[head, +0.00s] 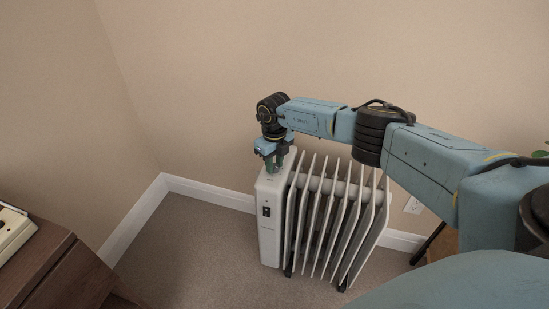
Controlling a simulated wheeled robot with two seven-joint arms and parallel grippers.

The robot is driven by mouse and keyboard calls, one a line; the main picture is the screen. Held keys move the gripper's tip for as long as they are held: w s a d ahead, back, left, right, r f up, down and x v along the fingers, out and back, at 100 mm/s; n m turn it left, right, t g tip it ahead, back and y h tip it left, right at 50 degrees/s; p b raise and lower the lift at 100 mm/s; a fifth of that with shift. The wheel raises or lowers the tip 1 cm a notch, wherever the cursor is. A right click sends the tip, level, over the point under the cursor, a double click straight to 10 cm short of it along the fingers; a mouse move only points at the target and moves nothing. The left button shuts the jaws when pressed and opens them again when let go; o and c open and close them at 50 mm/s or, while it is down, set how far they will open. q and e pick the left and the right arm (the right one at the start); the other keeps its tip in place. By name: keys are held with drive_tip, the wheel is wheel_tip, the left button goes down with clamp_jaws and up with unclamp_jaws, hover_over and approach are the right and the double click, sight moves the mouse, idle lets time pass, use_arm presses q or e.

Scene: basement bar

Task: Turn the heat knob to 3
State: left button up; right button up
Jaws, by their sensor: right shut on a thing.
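A white oil-filled radiator heater (268,230) stands on the carpet by the back wall, its fins running off to the right of its control end. A small dark switch panel (266,209) shows on the front of the control end. My right gripper (272,164) points down onto the top of that end, its fingers shut at the place where the heat knob would sit. The knob is hidden by the fingers, so its setting cannot be read. My left gripper is not in view.
A brown wooden cabinet (50,262) with a cream device (12,228) on it stands at the lower left. Carpet (190,250) left of the heater is clear.

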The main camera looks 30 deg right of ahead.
drive_tip(key=m+p, duration=0.4)
drive_tip(key=m, duration=0.4)
drive_tip(key=shift+r, duration=0.1)
drive_tip(key=shift+m+p, duration=0.3)
drive_tip(key=shift+m, duration=0.9)
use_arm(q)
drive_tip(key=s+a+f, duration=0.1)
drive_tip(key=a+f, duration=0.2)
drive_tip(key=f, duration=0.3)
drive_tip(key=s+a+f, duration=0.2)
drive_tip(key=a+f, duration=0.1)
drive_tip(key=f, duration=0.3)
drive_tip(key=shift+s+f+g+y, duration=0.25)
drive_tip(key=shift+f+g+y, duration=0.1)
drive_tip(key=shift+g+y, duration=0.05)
use_arm(e)
drive_tip(key=shift+m, duration=0.8)
drive_tip(key=o, duration=1)
use_arm(q)
drive_tip(key=shift+p, duration=0.3)
